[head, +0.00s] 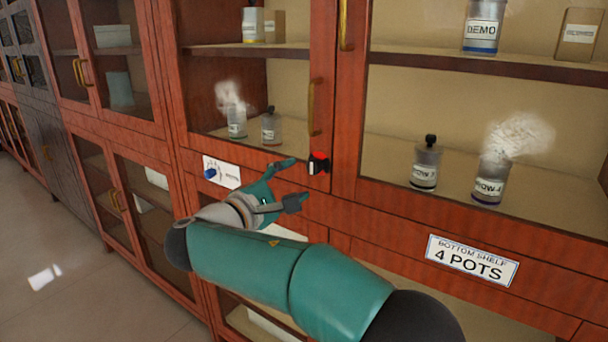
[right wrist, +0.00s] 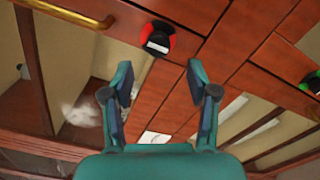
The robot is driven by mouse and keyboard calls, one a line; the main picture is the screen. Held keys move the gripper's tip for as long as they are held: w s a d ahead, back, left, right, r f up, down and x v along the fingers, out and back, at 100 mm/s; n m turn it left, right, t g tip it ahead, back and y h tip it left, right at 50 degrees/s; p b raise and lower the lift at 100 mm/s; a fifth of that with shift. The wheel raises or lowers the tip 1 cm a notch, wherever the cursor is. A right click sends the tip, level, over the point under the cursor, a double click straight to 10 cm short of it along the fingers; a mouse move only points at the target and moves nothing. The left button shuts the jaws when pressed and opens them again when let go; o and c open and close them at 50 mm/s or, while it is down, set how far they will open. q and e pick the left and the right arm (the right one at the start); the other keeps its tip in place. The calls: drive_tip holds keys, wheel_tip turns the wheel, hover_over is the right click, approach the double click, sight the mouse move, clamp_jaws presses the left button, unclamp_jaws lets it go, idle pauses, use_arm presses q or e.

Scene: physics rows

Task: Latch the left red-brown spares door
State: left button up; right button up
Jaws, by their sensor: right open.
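The left red-brown door (head: 322,60) has a glass pane and a brass handle (head: 311,107); I cannot tell whether it sits fully flush. A black and red latch (head: 318,163) with a white mark is at its lower right corner. The latch also shows in the right wrist view (right wrist: 157,40), beyond the fingertips. My right gripper (head: 290,183) is open and empty, just left of and below the latch, apart from it. Its two fingers (right wrist: 161,85) are spread in the right wrist view. My left gripper is not in view.
A white plate with a blue knob (head: 210,173) is left of the gripper. Pots, some smoking, stand behind the glass, including one marked DEMO (head: 482,28). A sign reading 4 POTS (head: 472,260) is at lower right. Floor (head: 60,240) is clear at left.

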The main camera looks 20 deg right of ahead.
drive_tip(key=v, duration=0.5)
drive_tip(key=shift+s+a+f, duration=0.1)
drive_tip(key=shift+s+a, duration=0.1)
drive_tip(key=shift+a, duration=0.1)
